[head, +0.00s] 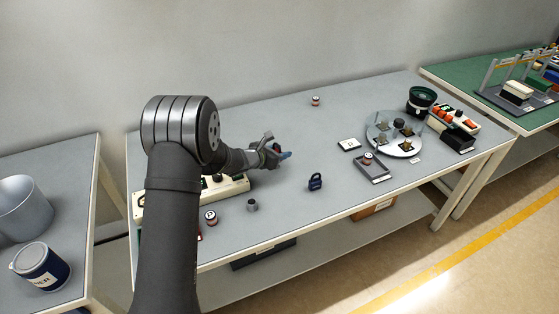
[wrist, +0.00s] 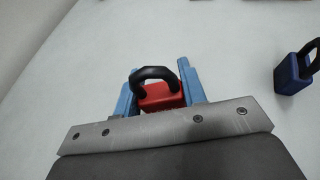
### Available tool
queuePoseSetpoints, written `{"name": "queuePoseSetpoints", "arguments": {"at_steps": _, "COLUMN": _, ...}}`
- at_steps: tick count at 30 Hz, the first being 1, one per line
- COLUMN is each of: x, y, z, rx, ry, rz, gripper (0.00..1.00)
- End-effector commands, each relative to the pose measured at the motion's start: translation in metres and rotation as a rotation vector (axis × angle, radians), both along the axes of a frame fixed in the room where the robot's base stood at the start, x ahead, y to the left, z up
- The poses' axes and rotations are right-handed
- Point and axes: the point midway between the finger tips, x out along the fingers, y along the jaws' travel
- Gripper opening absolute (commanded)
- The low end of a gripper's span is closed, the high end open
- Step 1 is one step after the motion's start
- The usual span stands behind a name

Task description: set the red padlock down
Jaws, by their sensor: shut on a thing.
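The red padlock (wrist: 160,97) with a black shackle sits between the two blue fingertips of my gripper (wrist: 158,92) in the wrist view. The fingers are shut on its sides. In the head view my gripper (head: 284,155) is over the middle of the grey table (head: 260,130); the red padlock is hard to make out there. Whether the padlock touches the table cannot be told. A dark blue padlock (head: 315,182) stands on the table to the right of and nearer than my gripper; it also shows at the right in the wrist view (wrist: 291,75).
A round plate (head: 388,146) with several small parts, a grey tray (head: 374,172) and a black-and-green bowl (head: 420,100) stand at the right. A cream control box (head: 232,186) lies beneath my arm. The table around my gripper is mostly clear.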

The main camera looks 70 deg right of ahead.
Motion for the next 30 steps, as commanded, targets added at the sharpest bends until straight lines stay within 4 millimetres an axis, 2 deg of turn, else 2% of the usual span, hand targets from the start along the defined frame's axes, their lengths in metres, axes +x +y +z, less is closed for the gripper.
{"name": "queuePoseSetpoints", "arguments": {"at_steps": 4, "x": 0.002, "y": -0.001, "z": -0.01, "rx": 0.001, "ry": 0.0, "rz": 0.0, "gripper": 0.14}}
{"name": "queuePoseSetpoints", "arguments": {"at_steps": 10, "x": 0.001, "y": -0.001, "z": -0.038, "rx": 0.001, "ry": 0.001, "rz": 0.002, "gripper": 0.14}}
{"name": "queuePoseSetpoints", "arguments": {"at_steps": 22, "x": 0.001, "y": -0.001, "z": -0.044, "rx": 0.0, "ry": 0.0, "rz": 0.001, "gripper": 0.14}}
{"name": "queuePoseSetpoints", "arguments": {"at_steps": 23, "x": 0.001, "y": -0.001, "z": -0.044, "rx": 0.0, "ry": 0.0, "rz": 0.001, "gripper": 0.44}}
{"name": "queuePoseSetpoints", "arguments": {"at_steps": 25, "x": 0.001, "y": -0.001, "z": -0.044, "rx": 0.0, "ry": 0.0, "rz": 0.001, "gripper": 0.57}}
{"name": "queuePoseSetpoints", "arguments": {"at_steps": 30, "x": 0.001, "y": 0.0, "z": -0.043, "rx": 0.0, "ry": 0.0, "rz": 0.001, "gripper": 0.6}}
